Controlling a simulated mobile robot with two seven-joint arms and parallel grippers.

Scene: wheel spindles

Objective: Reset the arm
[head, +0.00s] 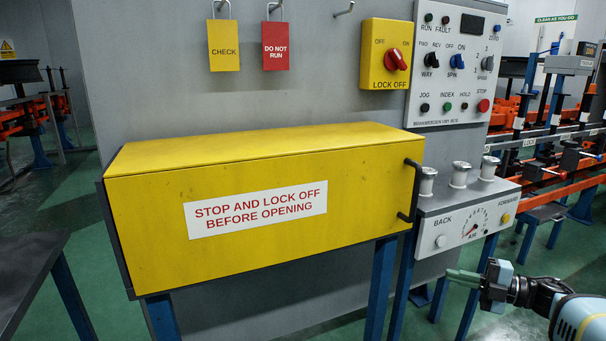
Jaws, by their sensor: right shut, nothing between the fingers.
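My right gripper (463,277) shows at the lower right, its arm coming in from the right edge. Its fingers are together, point left and hold nothing. It is below the grey box with the BACK and FORWARD buttons (452,229) and seems apart from everything. My left gripper is out of view. The yellow cover (150,220), marked STOP AND LOCK OFF BEFORE OPENING, is closed, with a dark handle (415,190) at its right end.
A yellow lock-off switch (376,70) with a red knob and a control panel (425,88) are on the grey wall. CHECK (224,55) and DO NOT RUN (276,55) tags hang from it. A dark table (25,265) is at left. Blue legs (380,290) stand left of my right gripper.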

